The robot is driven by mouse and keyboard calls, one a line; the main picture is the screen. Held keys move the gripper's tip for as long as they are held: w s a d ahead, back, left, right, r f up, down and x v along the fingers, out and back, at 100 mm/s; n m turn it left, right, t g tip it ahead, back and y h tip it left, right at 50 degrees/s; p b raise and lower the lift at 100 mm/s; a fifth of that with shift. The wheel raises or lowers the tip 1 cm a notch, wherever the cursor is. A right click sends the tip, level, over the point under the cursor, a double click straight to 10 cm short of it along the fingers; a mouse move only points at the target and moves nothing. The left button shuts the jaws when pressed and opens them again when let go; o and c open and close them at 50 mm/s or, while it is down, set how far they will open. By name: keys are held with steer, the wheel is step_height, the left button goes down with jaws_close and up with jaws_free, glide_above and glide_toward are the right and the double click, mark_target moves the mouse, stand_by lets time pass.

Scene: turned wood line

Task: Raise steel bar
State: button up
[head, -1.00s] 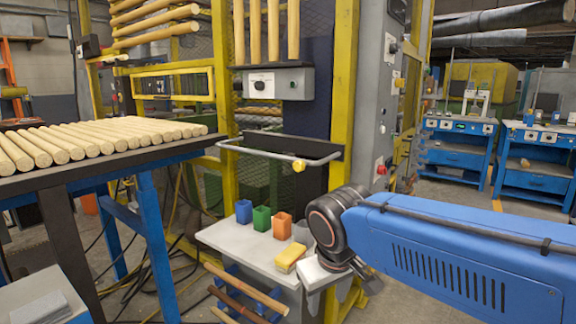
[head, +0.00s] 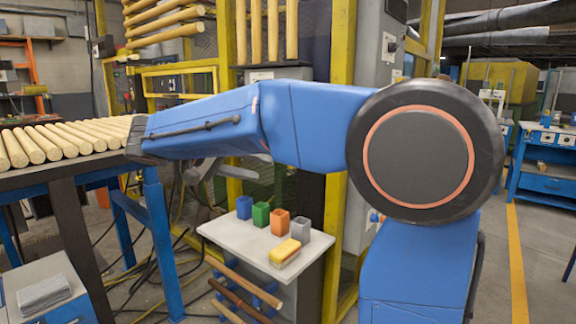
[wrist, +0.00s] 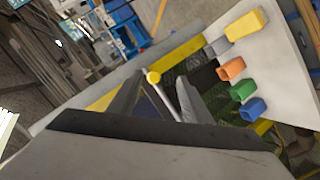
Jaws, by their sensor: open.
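The steel bar (wrist: 165,100) with its yellow knob (wrist: 153,77) shows in the wrist view, in line with the gap between my gripper's fingers. I cannot tell how far beyond the fingertips it lies. My gripper (wrist: 160,79) is open, with one finger on each side of the bar in the picture and nothing held. In the head view my blue arm covers the bar, and a grey part of my gripper (head: 205,168) shows below the arm.
A small table (head: 225,232) holds blue, green, orange and grey cups and a yellow block (head: 285,251). Wooden rods (head: 70,138) lie on a blue-legged stand at left. A yellow machine frame (head: 340,220) stands behind my arm. Open floor lies at right.

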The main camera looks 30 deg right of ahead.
steer(key=w+a+r+m+h, duration=0.1)
steer(key=w+a+r, duration=0.1)
steer(key=a, duration=0.1)
steer(key=x, duration=1.7)
steer(key=shift+w+d+r, duration=0.15)
steer(key=shift+w+r, duration=0.05)
steer(key=shift+r, duration=0.15)
jaws_close()
